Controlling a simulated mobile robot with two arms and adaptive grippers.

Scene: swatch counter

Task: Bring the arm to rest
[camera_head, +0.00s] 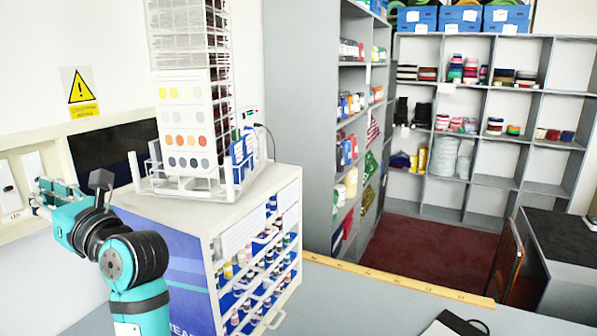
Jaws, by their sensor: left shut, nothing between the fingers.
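My left arm, teal and dark grey, rises at the lower left in the head view. My left gripper (101,182) shows as a small dark grey piece above the wrist, in front of the cabinet's left side. It is shut and empty; most of it is hidden behind the wrist. My right gripper is not in view.
A white cabinet (185,212) with shelves of small bottles stands beside the arm, with a tall swatch rack (186,125) on top. Shelving (475,191) stands beyond.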

